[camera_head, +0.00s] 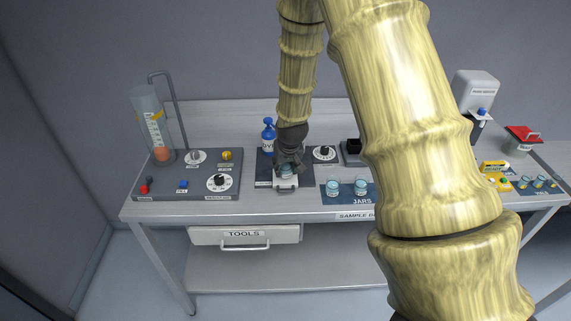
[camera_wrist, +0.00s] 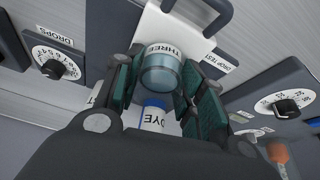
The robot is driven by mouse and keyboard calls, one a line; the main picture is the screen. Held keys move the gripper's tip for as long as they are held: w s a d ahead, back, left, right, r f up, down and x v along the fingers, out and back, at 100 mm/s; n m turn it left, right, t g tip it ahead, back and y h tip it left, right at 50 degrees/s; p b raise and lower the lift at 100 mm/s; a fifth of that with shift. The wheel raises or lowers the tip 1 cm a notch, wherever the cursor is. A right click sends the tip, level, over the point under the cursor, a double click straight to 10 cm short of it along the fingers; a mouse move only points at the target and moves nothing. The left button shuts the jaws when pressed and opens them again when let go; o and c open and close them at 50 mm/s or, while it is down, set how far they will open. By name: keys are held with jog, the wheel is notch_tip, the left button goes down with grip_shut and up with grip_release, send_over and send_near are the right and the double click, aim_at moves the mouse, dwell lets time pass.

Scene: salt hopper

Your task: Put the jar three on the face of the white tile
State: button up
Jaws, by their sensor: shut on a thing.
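Jar three (camera_wrist: 162,75), a clear jar with a white "THREE" label, is between the dark green finger pads of my gripper (camera_wrist: 160,90) in the wrist view. My gripper (camera_head: 288,168) is shut on it. In the head view the jar (camera_head: 286,171) is partly hidden by the fingers. The white tile (camera_wrist: 172,30) lies beneath and beyond the jar, with a grey handle at its edge. In the head view the tile (camera_head: 287,183) shows directly below my gripper. I cannot tell whether the jar's base touches the tile.
A blue-topped dye bottle (camera_head: 268,136) stands just behind my gripper. Two more jars (camera_head: 347,187) stand on the blue jars mat to the right. A dial panel (camera_head: 205,184) and a tall cylinder (camera_head: 152,125) are at left. A drops dial (camera_head: 324,153) is close at right.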

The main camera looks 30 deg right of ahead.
jog(key=shift+f, duration=0.2)
jog(key=o, duration=1)
jog(key=shift+r, duration=0.1)
jog(key=shift+r, duration=0.2)
jog(key=shift+s+a+r, duration=0.1)
jog(key=shift+r, duration=0.2)
jog(key=shift+b+v, duration=1.55)
jog(key=shift+v, duration=4.1)
jog(key=shift+s+f, duration=0.1)
